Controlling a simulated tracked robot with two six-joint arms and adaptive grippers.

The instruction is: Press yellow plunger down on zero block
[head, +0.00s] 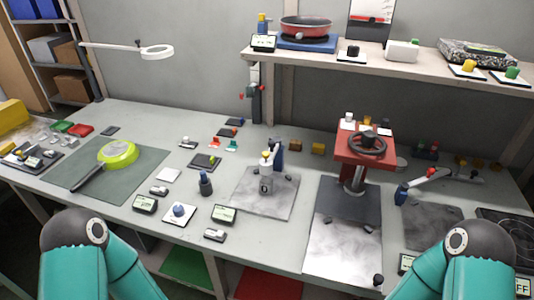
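A small fixture with a pale upright body stands on a grey metal plate (250,205) near the middle of the bench. A yellowish cap (266,154), which looks like the yellow plunger, is on top of it. Below it is a pale block (265,185) with a dark mark like a zero. I cannot tell whether the plunger touches the block. A dark blue-grey arm (279,150) rises just right of the plunger. Only teal and dark links of my two arms show along the bottom edge; neither gripper is in view, and both arms stay well short of the fixture.
A red press with a handwheel (367,144) stands right of the fixture. A shelf (400,66) overhangs the back.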

